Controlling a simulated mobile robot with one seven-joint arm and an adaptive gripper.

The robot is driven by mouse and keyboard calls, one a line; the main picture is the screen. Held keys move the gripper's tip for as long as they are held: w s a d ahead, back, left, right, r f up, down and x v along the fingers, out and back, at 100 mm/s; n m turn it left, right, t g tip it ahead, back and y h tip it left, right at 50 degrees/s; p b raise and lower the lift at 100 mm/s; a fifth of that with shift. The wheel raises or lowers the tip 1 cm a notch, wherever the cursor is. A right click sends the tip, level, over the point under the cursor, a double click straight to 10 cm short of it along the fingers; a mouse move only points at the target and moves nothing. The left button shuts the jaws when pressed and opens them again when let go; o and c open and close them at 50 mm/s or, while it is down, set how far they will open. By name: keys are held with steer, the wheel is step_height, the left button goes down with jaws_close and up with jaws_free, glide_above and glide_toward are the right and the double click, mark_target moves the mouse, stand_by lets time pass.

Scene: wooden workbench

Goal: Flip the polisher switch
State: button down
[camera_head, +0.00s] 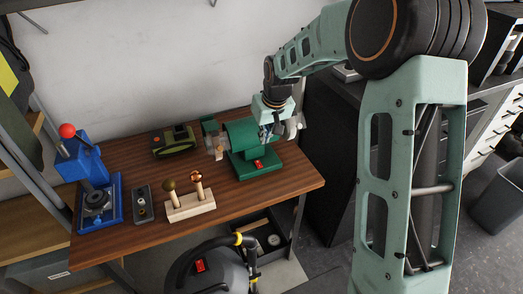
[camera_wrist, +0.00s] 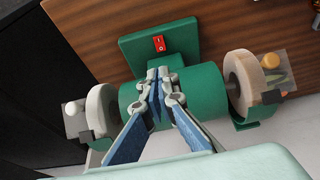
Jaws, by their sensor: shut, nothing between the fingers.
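The polisher is a green bench machine (camera_head: 240,134) near the right end of the workbench, with a wheel on each side. In the wrist view its green body (camera_wrist: 203,90) lies under my gripper, with a pale wheel (camera_wrist: 245,77) on the right and another (camera_wrist: 101,110) on the left. Its red rocker switch (camera_head: 258,164) is on the front of the green base; it also shows in the wrist view (camera_wrist: 159,44). My gripper (camera_wrist: 157,75) is shut and empty over the body, its tips just short of the switch in that picture. In the head view my gripper (camera_head: 268,130) partly hides the polisher.
The wooden workbench (camera_head: 130,236) also holds a blue machine with a red knob (camera_head: 85,165), a grey box (camera_head: 142,204), a wooden stand with two handles (camera_head: 190,207) and a dark green device (camera_head: 174,142). A black vacuum (camera_head: 215,265) stands in front. The right front corner is clear.

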mark_target(257, 161)
steer(key=shift+w+a+r+b, duration=0.25)
steer(key=shift+w+b, duration=0.1)
steer(key=shift+b, duration=0.4)
steer(key=x, duration=0.8)
steer(key=b+x, duration=0.1)
steer(key=x, duration=0.4)
steer(key=shift+s+d+f, duration=0.1)
steer(key=shift+s+f, duration=0.05)
steer(key=shift+s, duration=0.15)
steer(key=shift+w+f, duration=0.1)
steer(key=shift+f, duration=0.3)
